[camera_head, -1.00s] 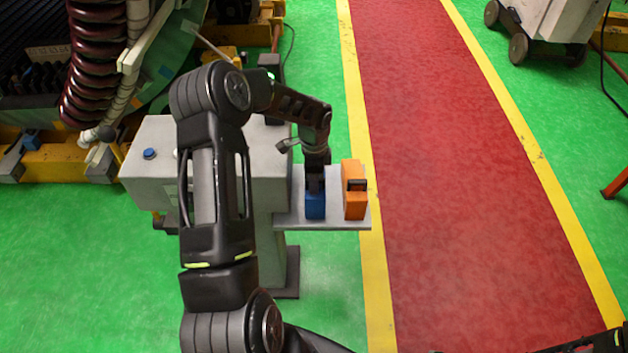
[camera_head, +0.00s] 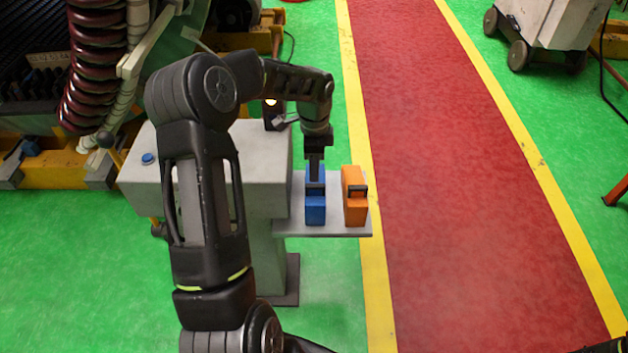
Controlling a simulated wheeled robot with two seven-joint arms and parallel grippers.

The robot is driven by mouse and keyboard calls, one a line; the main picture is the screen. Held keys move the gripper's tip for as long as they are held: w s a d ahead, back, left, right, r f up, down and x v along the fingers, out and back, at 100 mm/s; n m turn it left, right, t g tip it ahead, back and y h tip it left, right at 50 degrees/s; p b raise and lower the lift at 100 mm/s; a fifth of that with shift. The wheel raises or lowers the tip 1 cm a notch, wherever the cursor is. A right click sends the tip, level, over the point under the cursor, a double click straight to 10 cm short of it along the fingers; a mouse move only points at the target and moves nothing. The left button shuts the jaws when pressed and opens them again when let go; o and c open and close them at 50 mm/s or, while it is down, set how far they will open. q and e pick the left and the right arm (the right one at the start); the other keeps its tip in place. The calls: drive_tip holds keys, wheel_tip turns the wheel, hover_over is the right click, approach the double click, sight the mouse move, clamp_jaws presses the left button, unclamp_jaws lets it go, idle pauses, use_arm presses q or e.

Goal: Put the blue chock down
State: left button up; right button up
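The blue chock (camera_head: 315,211) stands on the grey shelf (camera_head: 290,228), left of the orange chock (camera_head: 353,208), with a narrow gap between them. Its base appears to rest on the shelf. My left gripper (camera_head: 315,178) points down at the top of the blue chock, around its dark handle. The fingers overlap the handle in this view, so I cannot tell whether they grip it or stand apart. The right gripper is not in view; only a dark bit of my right arm shows at the bottom right corner.
The shelf juts from a grey cabinet (camera_head: 265,165) with a blue button (camera_head: 148,158). A large machine with dark red coils (camera_head: 95,60) stands at the upper left. A wheeled grey unit (camera_head: 550,25) is at the upper right. The red walkway (camera_head: 450,200) is clear.

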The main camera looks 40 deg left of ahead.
use_arm(q)
drive_tip(key=shift+r, duration=1.75)
drive_tip(key=shift+f, duration=0.1)
drive_tip(key=s+d+f+n+h, duration=0.2)
drive_tip(key=d+f, duration=0.6)
drive_tip(key=d, duration=0.3)
drive_tip(key=s+d+f+n+h, duration=0.2)
drive_tip(key=s+d+f, duration=0.1)
drive_tip(key=d+f, duration=0.7)
drive_tip(key=s+d+f+n, duration=0.3)
drive_tip(key=s+d, duration=0.3)
drive_tip(key=s, duration=0.3)
drive_tip(key=s+d+f+n, duration=0.3)
drive_tip(key=s+d+n, duration=0.2)
drive_tip(key=s, duration=0.4)
drive_tip(key=shift+d+f+t, duration=0.3)
drive_tip(key=shift+d+f, duration=0.1)
drive_tip(key=shift+d, duration=0.4)
